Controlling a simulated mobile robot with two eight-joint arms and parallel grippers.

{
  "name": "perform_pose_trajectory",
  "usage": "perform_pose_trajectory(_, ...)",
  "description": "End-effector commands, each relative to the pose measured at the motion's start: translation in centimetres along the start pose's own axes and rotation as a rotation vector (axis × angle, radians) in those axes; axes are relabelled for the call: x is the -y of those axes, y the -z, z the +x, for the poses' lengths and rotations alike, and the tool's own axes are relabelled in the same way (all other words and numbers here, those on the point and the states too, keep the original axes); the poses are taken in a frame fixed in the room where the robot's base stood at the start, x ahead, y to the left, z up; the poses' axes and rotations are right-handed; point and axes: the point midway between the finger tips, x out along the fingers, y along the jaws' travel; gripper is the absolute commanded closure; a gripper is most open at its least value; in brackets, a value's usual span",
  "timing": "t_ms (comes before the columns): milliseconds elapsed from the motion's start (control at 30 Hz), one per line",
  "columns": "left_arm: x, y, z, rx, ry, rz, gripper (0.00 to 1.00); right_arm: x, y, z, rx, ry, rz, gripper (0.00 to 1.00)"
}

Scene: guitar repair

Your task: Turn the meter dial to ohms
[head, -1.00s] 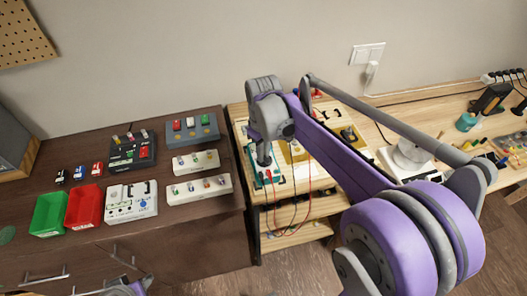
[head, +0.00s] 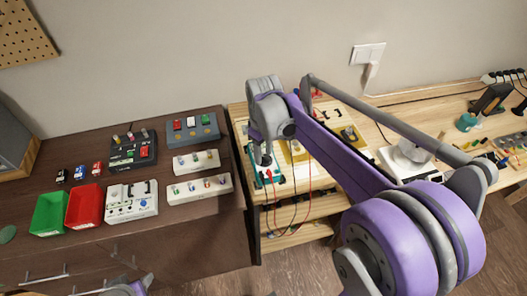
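My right gripper (head: 263,156) points down over the front left part of the light wooden bench (head: 240,112). Its fingertips are at or just above a teal-edged device (head: 257,181), from which red and black leads hang. This device looks like the meter, but the gripper and wrist cover much of it, and its dial cannot be made out. The fingers are too small and overlapped to tell whether they are open or shut, or touching. Only a small purple and grey part of my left arm shows at the bottom edge; its gripper cannot be made out clearly.
The leads hang in front of the bench.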

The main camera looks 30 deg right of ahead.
Motion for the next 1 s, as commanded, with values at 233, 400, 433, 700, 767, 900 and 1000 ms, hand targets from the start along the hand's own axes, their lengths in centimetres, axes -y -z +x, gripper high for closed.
perform_pose_trajectory(233,0.0,0.0,0.0,0.0,0.0,0.0,0.5,0.0,0.0,-0.4,0.0,0.0,0.0,0.54)
perform_pose_trajectory(400,0.0,0.2,-0.2,-0.002,0.0,0.0,0.5,0.0,0.0,-2.8,0.0,0.0,0.0,0.54)
perform_pose_trajectory(433,0.0,0.2,-0.3,-0.002,0.0,0.0,0.5,0.0,0.0,-3.5,0.0,0.0,0.0,0.54)
perform_pose_trajectory(700,0.0,0.6,-0.6,-0.004,0.0,0.0,0.5,0.0,0.0,-8.7,0.0,0.0,0.0,0.54)
perform_pose_trajectory(767,0.0,0.6,-0.7,-0.005,0.0,0.0,0.5,0.0,0.0,-9.5,0.0,0.0,0.0,0.54)
perform_pose_trajectory(900,0.0,0.7,-0.8,-0.005,0.0,0.0,0.5,0.0,0.0,-10.6,0.0,0.0,0.0,0.54)
perform_pose_trajectory(1000,0.0,0.7,-0.8,-0.005,0.0,0.0,0.5,0.0,0.0,-10.8,0.0,0.0,0.0,0.54)
